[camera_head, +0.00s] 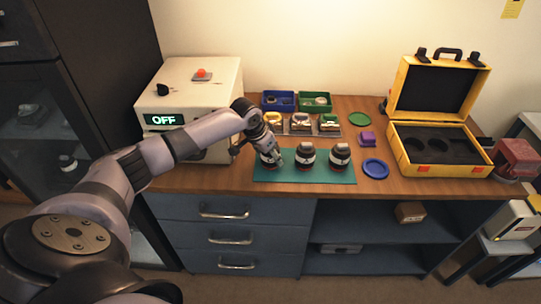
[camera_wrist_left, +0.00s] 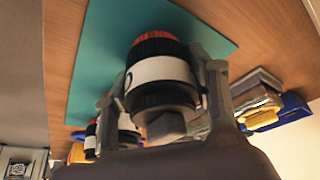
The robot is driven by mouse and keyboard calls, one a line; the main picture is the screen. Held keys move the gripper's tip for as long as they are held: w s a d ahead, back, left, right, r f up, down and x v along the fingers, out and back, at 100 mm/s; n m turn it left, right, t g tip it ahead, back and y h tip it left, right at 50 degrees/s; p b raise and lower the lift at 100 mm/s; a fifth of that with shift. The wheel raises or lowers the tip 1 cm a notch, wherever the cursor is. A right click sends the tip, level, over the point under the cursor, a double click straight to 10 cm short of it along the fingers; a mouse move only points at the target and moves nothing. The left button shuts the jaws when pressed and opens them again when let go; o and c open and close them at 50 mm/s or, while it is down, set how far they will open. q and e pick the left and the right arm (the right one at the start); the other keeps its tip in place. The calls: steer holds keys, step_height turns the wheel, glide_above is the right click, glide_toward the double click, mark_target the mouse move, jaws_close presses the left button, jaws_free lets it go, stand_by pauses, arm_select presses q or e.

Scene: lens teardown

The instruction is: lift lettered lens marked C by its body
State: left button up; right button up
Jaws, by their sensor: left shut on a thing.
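Three dark lenses with white bands stand in a row on the green mat (camera_head: 335,178). My left gripper (camera_head: 270,152) is at the leftmost lens (camera_head: 267,161), and its fingers are shut on the lens body. In the left wrist view this lens (camera_wrist_left: 160,72) shows a dark ribbed part, an orange-red end and a white band between the two fingers (camera_wrist_left: 165,100). Part of a dark mark shows at the band's left edge; I cannot read it surely. I cannot tell whether the lens is clear of the mat. The middle lens (camera_head: 305,157) and right lens (camera_head: 340,158) stand free. My right gripper is out of view.
Behind the mat are small items on a tray (camera_head: 300,128), with a blue bin (camera_head: 278,101) and a green bin (camera_head: 315,103). A white box marked OFF (camera_head: 205,95) stands left. A blue dish (camera_head: 375,168), purple block (camera_head: 367,139) and open yellow case (camera_head: 440,168) are right.

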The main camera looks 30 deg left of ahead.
arm_select(q)
steer(key=c, duration=0.5)
steer(key=shift+r, duration=0.2)
